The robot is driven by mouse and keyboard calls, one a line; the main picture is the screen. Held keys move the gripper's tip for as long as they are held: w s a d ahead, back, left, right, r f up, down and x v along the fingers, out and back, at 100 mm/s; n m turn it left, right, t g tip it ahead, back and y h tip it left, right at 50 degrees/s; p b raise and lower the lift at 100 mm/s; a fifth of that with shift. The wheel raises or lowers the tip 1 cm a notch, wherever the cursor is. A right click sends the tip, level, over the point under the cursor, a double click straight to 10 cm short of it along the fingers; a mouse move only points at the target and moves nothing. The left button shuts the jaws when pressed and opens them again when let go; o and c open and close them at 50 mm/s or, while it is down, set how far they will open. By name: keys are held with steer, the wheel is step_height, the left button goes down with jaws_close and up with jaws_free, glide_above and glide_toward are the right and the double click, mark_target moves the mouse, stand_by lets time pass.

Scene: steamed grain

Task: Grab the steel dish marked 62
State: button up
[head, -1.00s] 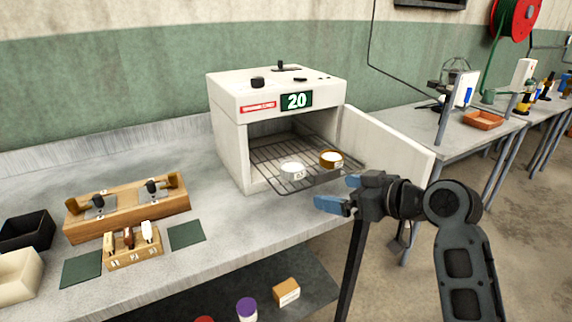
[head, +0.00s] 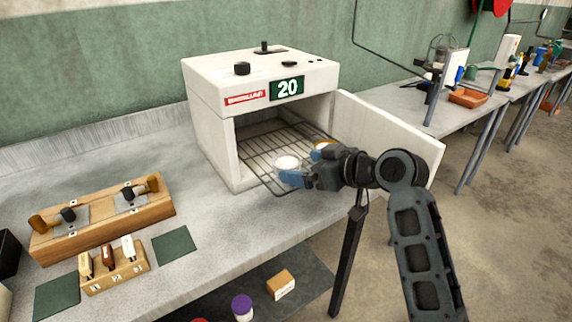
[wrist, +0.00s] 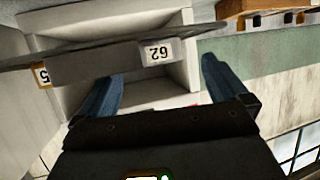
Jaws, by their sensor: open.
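The steel dish marked 62 (head: 287,161) sits on the wire rack (head: 262,140) at the oven mouth. In the wrist view its label 62 (wrist: 158,53) shows upside down, between and beyond my two blue fingertips. My gripper (head: 297,172) is open and empty right in front of the dish. In the wrist view the open fingers (wrist: 162,70) stand apart; whether they touch the dish I cannot tell. A brass-coloured dish (head: 324,146) is behind my gripper, partly hidden; its label (wrist: 41,75) is cut off in the wrist view.
The white oven (head: 208,125) shows 20 on its display. Its open door (head: 390,140) stands to the right, close behind my arm. A wooden block with knobs (head: 105,218), a small labelled rack (head: 115,268) and green mats (head: 178,245) lie on the bench at left.

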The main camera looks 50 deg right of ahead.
mark_target(278, 161)
steer(key=shift+p+x, duration=0.45)
steer(key=shift+x, duration=1.8)
steer(key=shift+d+r, duration=0.2)
steer(key=c, duration=1.1)
steer(key=shift+c, duration=0.2)
